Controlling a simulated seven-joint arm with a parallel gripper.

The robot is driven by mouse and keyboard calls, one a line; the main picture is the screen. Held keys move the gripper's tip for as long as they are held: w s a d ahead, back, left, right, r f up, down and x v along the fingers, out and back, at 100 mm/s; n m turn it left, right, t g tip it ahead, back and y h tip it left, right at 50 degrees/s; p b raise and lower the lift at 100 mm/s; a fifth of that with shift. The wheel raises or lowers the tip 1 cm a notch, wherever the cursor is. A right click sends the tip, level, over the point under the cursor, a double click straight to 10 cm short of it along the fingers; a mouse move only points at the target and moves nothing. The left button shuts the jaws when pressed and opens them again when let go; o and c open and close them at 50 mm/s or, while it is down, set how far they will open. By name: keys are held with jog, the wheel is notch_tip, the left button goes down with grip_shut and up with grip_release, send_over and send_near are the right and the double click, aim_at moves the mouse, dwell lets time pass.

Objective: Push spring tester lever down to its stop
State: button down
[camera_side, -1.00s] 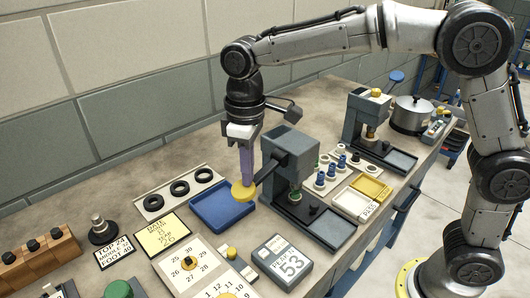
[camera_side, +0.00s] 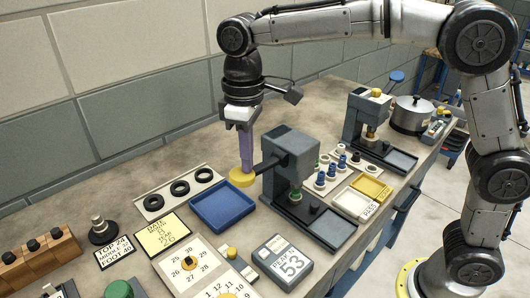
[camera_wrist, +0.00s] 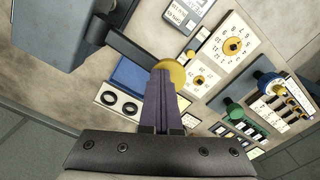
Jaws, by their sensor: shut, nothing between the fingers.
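The spring tester (camera_side: 292,160) is a dark grey press with a head over a base plate (camera_side: 325,228). In the wrist view the fingers (camera_wrist: 162,110) overlap the knob (camera_wrist: 170,72), and the lever (camera_wrist: 128,46) runs to the upper left.
A blue tray (camera_side: 222,207) lies below and left of the knob. A peak display (camera_side: 281,261) reading 53 stands in front. A second press (camera_side: 360,118) and a pot (camera_side: 411,114) stand behind right. Black rings (camera_side: 180,188) lie on a plate at left.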

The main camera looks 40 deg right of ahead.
notch_tip(320, 180, up, 8)
jog(key=shift+f, duration=0.15)
dwell(0.7)
jog(key=shift+d, duration=0.1)
jog(key=s+d+r+m+t, duration=0.3)
jog(key=s+d+r, duration=0.2)
jog(key=s+d, duration=0.65)
jog(key=s+d+f+m+t, duration=0.1)
jog(key=s+d+f, duration=0.1)
jog(key=s+f, duration=0.3)
jog(key=s+d+f+m+t, duration=0.1)
jog(key=s+d+f+m, duration=0.1)
jog(key=s+f, duration=0.3)
notch_tip(320, 180, down, 4)
jog(key=shift+s+d+f+t, duration=0.2)
jog(key=shift+s+d+t, duration=0.15)
jog(key=shift+d, duration=0.35)
